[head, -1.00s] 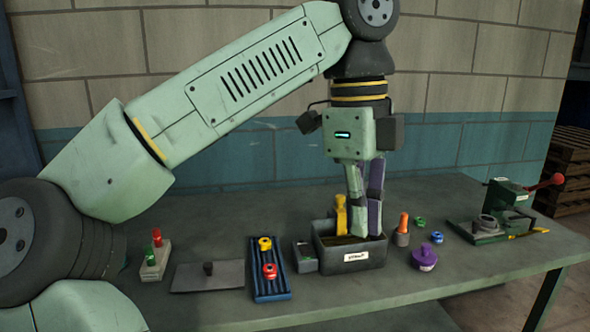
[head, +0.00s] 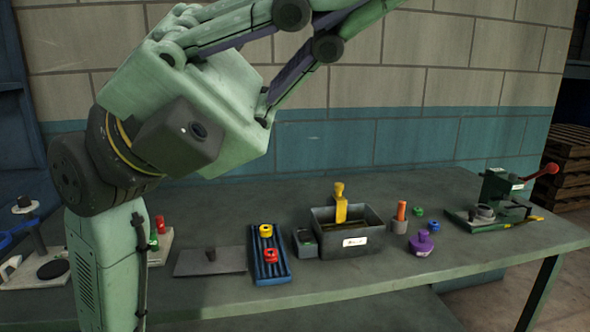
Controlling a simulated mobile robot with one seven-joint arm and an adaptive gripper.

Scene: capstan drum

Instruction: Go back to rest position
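My gripper (head: 325,22) is raised high at the top of the head view, well above the bench and pointing up and right. Its fingertips run toward or past the top edge, so their gap is unclear. I see no object in the visible part of the fingers. My arm stands at the left, in front of part of the bench. The dark bin (head: 375,240) stands on the bench with a yellow-handled tool (head: 340,204) upright in it.
On the bench (head: 400,284) are a blue ribbed tray (head: 268,275) with yellow and red rings, a grey plate (head: 210,262), an orange-topped peg (head: 400,217), a purple knobbed part (head: 421,244) and a green press with red lever (head: 500,200). Red and green buttons are partly hidden behind my arm.

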